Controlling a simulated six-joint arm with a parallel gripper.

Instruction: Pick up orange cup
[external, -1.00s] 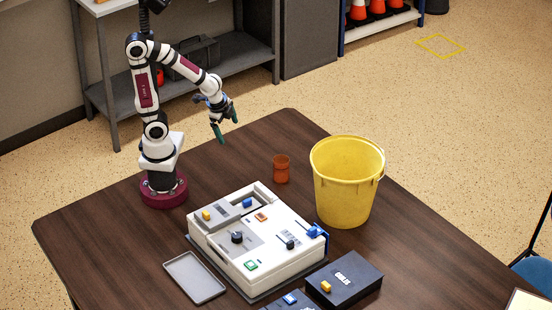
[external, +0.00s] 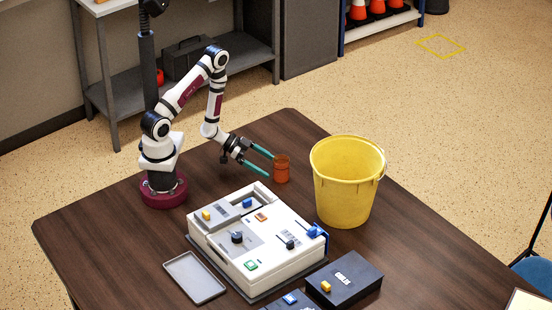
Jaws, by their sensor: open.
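The orange cup (external: 282,169) stands upright on the dark wooden table, left of the yellow bucket. My gripper (external: 271,165) is open, with its two green-tipped fingers pointing right toward the cup. The fingertips are low, close to the cup's left side. I cannot tell whether they touch it or have the cup partly between them.
A large yellow bucket (external: 345,185) stands close to the right of the cup. A white control box (external: 225,255) with switches and knobs lies in front. A grey tray (external: 195,278) and a dark box (external: 345,282) are nearer the front. The table behind the cup is clear.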

